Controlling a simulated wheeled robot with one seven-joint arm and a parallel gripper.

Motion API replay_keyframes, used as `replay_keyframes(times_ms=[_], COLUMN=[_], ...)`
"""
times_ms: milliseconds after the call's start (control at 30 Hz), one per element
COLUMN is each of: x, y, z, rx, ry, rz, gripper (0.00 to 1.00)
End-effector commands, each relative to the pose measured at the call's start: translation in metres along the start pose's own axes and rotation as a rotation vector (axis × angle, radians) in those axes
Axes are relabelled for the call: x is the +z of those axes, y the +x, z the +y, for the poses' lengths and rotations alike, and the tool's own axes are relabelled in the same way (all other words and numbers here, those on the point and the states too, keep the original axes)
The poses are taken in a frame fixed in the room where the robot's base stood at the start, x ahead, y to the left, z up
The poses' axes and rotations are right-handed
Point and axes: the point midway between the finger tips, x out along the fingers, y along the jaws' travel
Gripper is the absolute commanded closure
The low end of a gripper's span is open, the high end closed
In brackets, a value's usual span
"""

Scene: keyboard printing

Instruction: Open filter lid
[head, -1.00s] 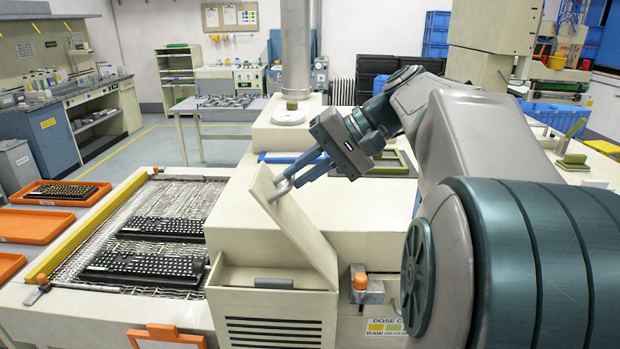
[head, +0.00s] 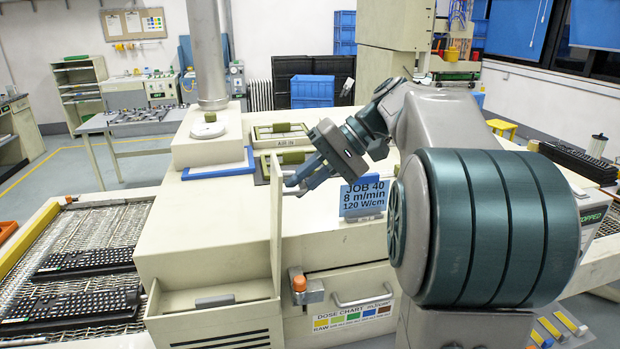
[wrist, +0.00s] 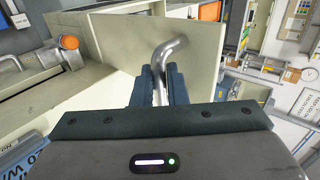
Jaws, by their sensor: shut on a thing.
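The filter lid (head: 276,222) is a cream panel hinged on the right side of an open cream box on the machine. It stands nearly upright, seen almost edge-on in the head view. In the wrist view the lid (wrist: 207,60) shows its broad face with a bent metal handle (wrist: 172,48). My gripper (wrist: 158,82) is shut on that handle, its two blue fingers on either side of the bar. In the head view my gripper (head: 290,185) is at the lid's upper right side, and the lid partly hides the fingertips.
The open filter box (head: 212,303) shows its inside. An orange knob (head: 298,281) sits just right of the hinge. Framed screens (head: 281,133) lie on the machine top. Keyboards (head: 85,262) lie on the mesh conveyor at left.

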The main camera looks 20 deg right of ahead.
Motion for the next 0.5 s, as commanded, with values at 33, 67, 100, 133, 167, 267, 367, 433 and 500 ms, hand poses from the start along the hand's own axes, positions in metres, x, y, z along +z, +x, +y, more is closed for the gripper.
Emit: replay_keyframes(times_ms=[33, 67, 100, 133, 167, 267, 367, 433, 500], x=[-0.0001, -0.0001, 0.0000, 0.0000, 0.0000, 0.0000, 0.0001, 0.0000, 0.0000], y=[0.0075, 0.0079, 0.0082, 0.0084, 0.0085, 0.0084, 0.0079, 0.0065, 0.0046], z=[0.0054, 0.0052, 0.0050, 0.0048, 0.0048, 0.0048, 0.0055, 0.0054, 0.0052], rx=[0.005, 0.005, 0.005, 0.005, 0.005, 0.005, 0.006, 0.005, 0.004], ry=[0.006, 0.005, 0.005, 0.004, 0.004, 0.004, 0.006, 0.007, 0.007], rz=[-0.019, -0.020, -0.020, -0.021, -0.021, -0.021, -0.020, -0.017, -0.013], gripper=[1.00, 1.00, 1.00, 1.00, 1.00, 1.00, 0.76, 0.66, 0.66])
